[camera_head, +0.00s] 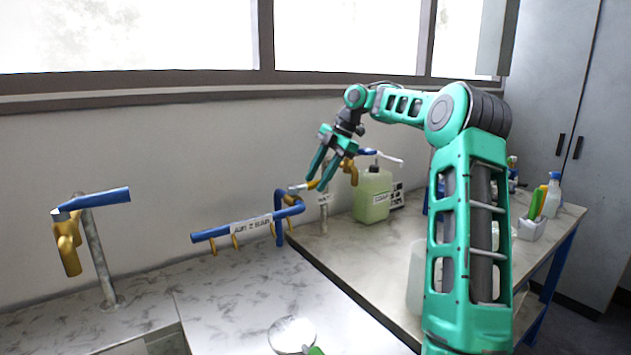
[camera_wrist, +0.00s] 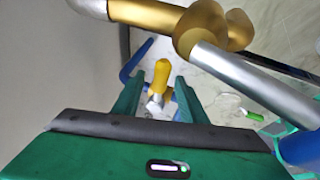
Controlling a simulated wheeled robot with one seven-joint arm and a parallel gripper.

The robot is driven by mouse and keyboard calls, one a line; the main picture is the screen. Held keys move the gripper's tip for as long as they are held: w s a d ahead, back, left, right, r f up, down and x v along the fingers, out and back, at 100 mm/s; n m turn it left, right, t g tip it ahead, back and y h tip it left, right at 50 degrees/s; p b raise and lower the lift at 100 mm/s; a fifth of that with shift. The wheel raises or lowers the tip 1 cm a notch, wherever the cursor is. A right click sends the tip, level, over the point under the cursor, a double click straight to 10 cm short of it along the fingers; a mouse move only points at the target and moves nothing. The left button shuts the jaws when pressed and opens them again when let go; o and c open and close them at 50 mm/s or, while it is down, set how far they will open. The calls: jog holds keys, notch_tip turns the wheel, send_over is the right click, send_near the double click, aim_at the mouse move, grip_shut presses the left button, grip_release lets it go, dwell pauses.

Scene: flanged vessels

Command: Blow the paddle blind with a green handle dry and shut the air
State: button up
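The paddle blind, a pale round disc (camera_head: 292,334) with a green handle (camera_head: 315,350), lies on the worktop at the bottom of the head view. In the wrist view its green handle (camera_wrist: 254,116) shows small at right. My gripper (camera_head: 318,170) is raised above the back of the bench, fingers pointing down. A yellow lever-like part (camera_wrist: 161,75) with a silver end (camera_wrist: 155,103) shows between my fingers (camera_wrist: 157,95) in the wrist view. Gaps show on both sides of it, so the fingers look open; I cannot tell any contact. A blue air pipe (camera_head: 212,234) carries several yellow-brown nozzles and a label.
A brass tap on a post (camera_head: 98,260) with a blue lever (camera_head: 100,200) stands at left. Another brass tap (camera_head: 350,175) is close behind my gripper. A green-liquid jug (camera_head: 372,197) and a holder of bottles (camera_head: 531,229) stand at right. The front middle worktop is mostly clear.

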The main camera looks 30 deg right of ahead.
jog(key=shift+f, duration=0.15)
jog(key=shift+c, duration=0.5)
grip_shut()
